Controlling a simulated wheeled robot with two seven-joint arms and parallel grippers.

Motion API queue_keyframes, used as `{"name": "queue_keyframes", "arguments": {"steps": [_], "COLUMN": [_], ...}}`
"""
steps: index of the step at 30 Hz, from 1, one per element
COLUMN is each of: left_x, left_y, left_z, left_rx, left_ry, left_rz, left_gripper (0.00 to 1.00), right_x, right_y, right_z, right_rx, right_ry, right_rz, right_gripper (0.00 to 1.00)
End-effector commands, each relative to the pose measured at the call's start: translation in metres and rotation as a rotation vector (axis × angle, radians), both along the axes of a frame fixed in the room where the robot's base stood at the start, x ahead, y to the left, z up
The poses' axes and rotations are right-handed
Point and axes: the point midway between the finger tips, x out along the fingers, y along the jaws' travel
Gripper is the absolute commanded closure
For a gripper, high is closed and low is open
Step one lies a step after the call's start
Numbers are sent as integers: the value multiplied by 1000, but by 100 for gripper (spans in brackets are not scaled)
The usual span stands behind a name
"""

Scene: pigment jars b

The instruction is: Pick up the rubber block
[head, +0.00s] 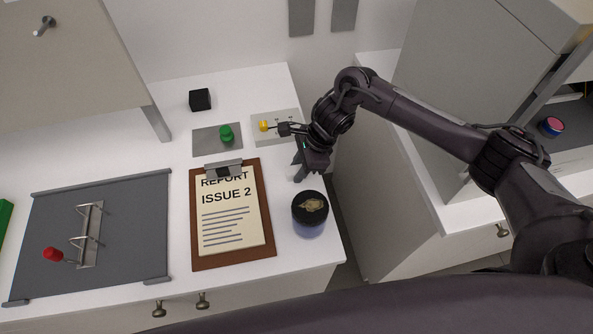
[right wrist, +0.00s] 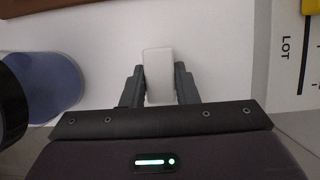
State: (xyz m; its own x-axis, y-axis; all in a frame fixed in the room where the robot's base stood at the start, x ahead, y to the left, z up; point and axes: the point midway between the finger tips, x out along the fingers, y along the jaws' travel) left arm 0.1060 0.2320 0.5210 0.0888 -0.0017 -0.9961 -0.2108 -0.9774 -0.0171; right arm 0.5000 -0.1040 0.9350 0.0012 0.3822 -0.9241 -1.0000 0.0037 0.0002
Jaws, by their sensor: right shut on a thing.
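A pale, whitish block (right wrist: 158,75) sits between the two dark fingers of my right gripper (right wrist: 160,85) in the right wrist view; I take it to be the rubber block. The fingers are shut on its sides. The block is hardly visible there, hidden by the gripper. I cannot tell whether it touches the counter. My left gripper is not in view.
The jar (head: 310,209) stands close by, and the clipboard (head: 266,210) lies left of it. A pale panel (head: 290,115) with a yellow knob (head: 264,126), a green knob (head: 226,133), a black cube (head: 200,99) and a grey mat (head: 130,220) are further off.

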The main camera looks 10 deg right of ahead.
Motion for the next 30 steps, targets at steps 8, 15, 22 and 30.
{"name": "queue_keyframes", "arguments": {"steps": [8,15,22,30], "left_x": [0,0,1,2], "left_y": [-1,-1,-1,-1], "left_z": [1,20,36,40], "left_rx": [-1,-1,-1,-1], "left_ry": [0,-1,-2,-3], "left_rz": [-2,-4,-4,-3], "left_gripper": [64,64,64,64], "right_x": [0,1,1,0], "right_y": [0,0,0,0], "right_z": [3,43,85,101], "right_rx": [1,1,2,0], "right_ry": [-1,-4,-2,0], "right_rz": [0,0,0,0], "right_gripper": [96,96,96,96]}}
